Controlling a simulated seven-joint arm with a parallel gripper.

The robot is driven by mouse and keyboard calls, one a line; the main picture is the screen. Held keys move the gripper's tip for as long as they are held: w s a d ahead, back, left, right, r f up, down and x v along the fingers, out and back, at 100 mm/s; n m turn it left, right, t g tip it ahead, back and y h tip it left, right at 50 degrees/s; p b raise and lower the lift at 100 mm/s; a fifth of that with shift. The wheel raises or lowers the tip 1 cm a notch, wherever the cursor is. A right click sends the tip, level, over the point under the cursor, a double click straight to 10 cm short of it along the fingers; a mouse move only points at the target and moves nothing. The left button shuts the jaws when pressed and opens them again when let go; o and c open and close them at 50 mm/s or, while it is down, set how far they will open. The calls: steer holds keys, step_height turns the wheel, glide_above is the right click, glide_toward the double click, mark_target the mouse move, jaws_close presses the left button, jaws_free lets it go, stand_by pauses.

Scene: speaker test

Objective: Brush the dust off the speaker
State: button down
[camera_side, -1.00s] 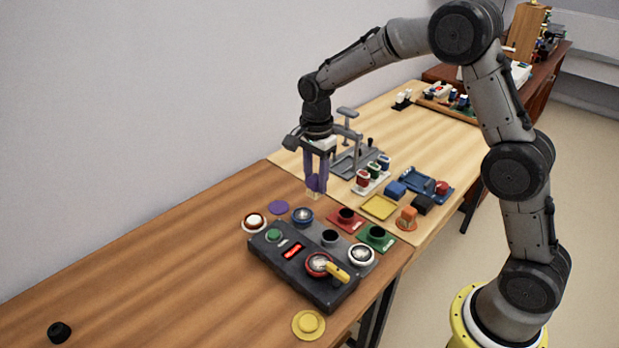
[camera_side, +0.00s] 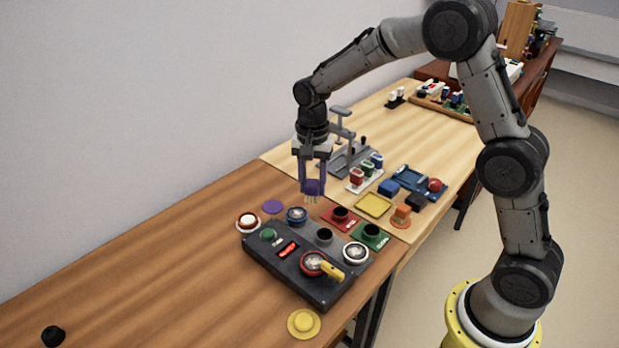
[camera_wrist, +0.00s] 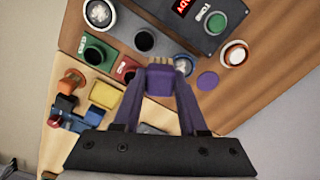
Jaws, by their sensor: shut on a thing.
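My gripper (camera_side: 312,188) is shut on a purple brush (camera_side: 313,187) with pale bristles pointing down, held above the table behind the panel. Several round speaker-like units show: a blue-rimmed one (camera_side: 297,214) just below and left of the brush in the side view, a white-rimmed one (camera_side: 356,253) and a red-rimmed one (camera_side: 312,263). The blue-rimmed one also shows in the wrist view (camera_wrist: 184,63), close to the brush. I cannot tell which carries dust.
A dark panel (camera_side: 300,279) with a lit red display, a green button and a yellow handle lies in front. Red (camera_side: 340,219) and green (camera_side: 370,236) holders, a yellow tray (camera_side: 373,204) and a grey stand (camera_side: 345,150) are nearby. The left tabletop is mostly clear.

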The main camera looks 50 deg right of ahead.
mark_target(318, 200)
steer(key=s+a+n, duration=0.1)
steer(key=n, duration=0.1)
steer(key=s+a+n, duration=0.1)
steer(key=s+n, duration=0.1)
steer(key=n, duration=0.1)
steer(key=s+a+n, duration=0.1)
steer(key=s+n, duration=0.1)
steer(key=n, duration=0.1)
steer(key=shift+a+r, duration=0.15)
steer(key=shift+a, duration=0.2)
steer(key=s+a+r+n, duration=0.2)
steer(key=s+a+n, duration=0.2)
steer(key=shift+s+a+f, duration=0.1)
steer(key=shift+f, duration=1.7)
steer(key=shift+s+a+f, duration=0.1)
steer(key=shift+f, duration=1.65)
steer(key=shift+a+f, duration=0.4)
steer(key=shift+f, duration=0.3)
steer(key=shift+a+f, duration=0.1)
steer(key=shift+a, duration=1.55)
steer(key=shift+d, duration=2.15)
step_height(318, 200, up, 8)
steer(key=shift+r, duration=0.2)
steer(key=shift+n, duration=0.3)
